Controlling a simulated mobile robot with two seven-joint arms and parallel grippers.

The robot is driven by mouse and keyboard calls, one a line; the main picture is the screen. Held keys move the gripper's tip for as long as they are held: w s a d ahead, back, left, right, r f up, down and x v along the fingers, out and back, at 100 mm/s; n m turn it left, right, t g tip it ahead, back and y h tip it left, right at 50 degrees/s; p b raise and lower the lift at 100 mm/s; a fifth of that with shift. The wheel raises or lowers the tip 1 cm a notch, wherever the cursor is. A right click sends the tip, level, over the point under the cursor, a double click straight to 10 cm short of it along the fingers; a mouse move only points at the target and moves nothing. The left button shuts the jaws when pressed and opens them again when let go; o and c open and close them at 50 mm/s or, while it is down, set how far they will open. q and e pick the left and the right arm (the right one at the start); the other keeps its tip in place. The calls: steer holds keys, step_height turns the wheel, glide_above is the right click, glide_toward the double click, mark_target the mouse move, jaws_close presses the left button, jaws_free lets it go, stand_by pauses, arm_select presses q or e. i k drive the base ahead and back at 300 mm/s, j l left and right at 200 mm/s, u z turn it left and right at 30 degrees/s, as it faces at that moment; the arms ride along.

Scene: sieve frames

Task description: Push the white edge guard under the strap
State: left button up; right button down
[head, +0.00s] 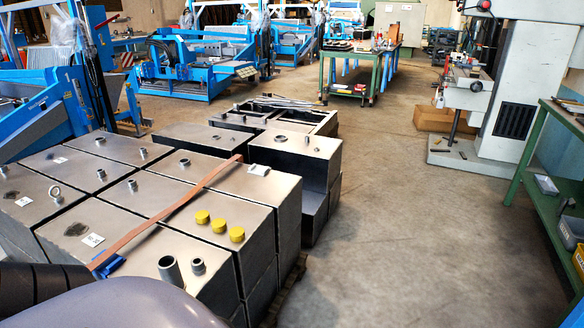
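The strap (170,210) is a brown-orange band. It runs diagonally over the tops of the grey metal boxes (262,187), from a blue buckle (107,267) at the lower left to the far right edge of the stack. A small white piece (258,169), which looks like the edge guard, lies on a box top just right of the strap's far end. It appears to be beside the strap, with a small gap, not under it.
Three yellow caps (219,226) sit on the near box top, close to two short pipe stubs (169,269). A lifting eye (55,194) stands at the left. More boxes stand behind. The concrete floor (400,220) right of the stack is clear, up to a green bench (540,193).

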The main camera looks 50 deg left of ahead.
mark_target(254, 169)
steer(key=i+l+u, duration=0.2)
steer(key=i, duration=0.3)
steer(key=i+l+u, duration=0.2)
steer(key=i, duration=0.3)
steer(key=i+u, duration=0.5)
steer(key=i, duration=0.6)
steer(key=i+u, duration=0.35)
steer(key=u, duration=0.15)
steer(key=i+l+u, duration=0.15)
steer(key=i+u, duration=0.4)
steer(key=u, duration=0.3)
steer(key=i+u, duration=0.1)
steer(key=u, duration=0.3)
steer(key=i+u, duration=0.1)
steer(key=u, duration=0.3)
steer(key=i+l+u, duration=0.15)
steer(key=u, duration=0.25)
steer(key=i+l+u, duration=0.2)
steer(key=u, duration=0.2)
steer(key=i, duration=0.05)
